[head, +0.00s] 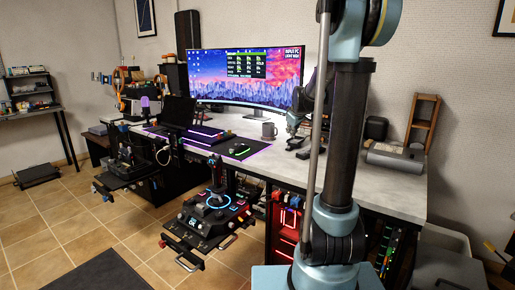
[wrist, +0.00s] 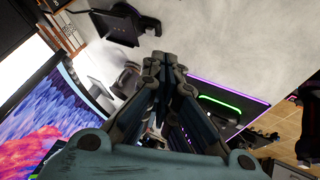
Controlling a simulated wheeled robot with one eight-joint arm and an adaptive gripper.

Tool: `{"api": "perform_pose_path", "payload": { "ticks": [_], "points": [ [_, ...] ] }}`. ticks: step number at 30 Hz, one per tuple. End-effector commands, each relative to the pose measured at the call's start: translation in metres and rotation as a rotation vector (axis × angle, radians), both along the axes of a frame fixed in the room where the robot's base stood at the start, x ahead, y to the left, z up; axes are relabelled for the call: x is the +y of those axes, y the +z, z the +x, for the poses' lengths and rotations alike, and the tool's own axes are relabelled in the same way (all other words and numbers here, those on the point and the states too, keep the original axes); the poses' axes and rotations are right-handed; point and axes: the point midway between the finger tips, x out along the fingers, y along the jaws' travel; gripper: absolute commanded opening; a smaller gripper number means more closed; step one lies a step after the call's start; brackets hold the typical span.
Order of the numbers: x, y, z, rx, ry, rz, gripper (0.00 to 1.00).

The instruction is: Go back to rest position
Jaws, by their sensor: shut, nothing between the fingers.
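My gripper (wrist: 166,62) shows in the wrist view with its two dark fingers together at the tips and nothing between them. It hangs over the desk, with the grey desktop (wrist: 225,50) beyond it. In the head view my arm's blue and black links stand at the right of centre, and part of the gripper (head: 294,124) shows beside them above the desk, near the monitor's right end. The rest of it is hidden behind my arm.
The desk (head: 395,190) holds a curved monitor (head: 245,78), a grey mug (head: 269,131), a mouse (head: 239,149) on a lit mat and a wooden rack (head: 423,122). A joystick panel (head: 215,212) juts out in front. The tiled floor (head: 60,215) at left is mostly clear.

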Motion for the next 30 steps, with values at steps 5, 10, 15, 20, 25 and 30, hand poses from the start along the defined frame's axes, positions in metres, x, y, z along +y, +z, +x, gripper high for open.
{"api": "perform_pose_path", "payload": {
  "ticks": [5,10,15,20,25,30],
  "points": [
    [0.0,0.0,-0.065,0.068,-0.069,0.047,0.0],
    [0.0,-0.006,-0.125,0.132,-0.139,0.087,0.0],
    [-0.001,-0.017,-0.184,0.196,-0.214,0.122,0.0],
    [-0.002,-0.031,-0.239,0.255,-0.287,0.152,0.0],
    [-0.004,-0.051,-0.295,0.314,-0.368,0.177,0.0],
    [-0.005,-0.074,-0.349,0.372,-0.453,0.201,0.0]
  ]
}}
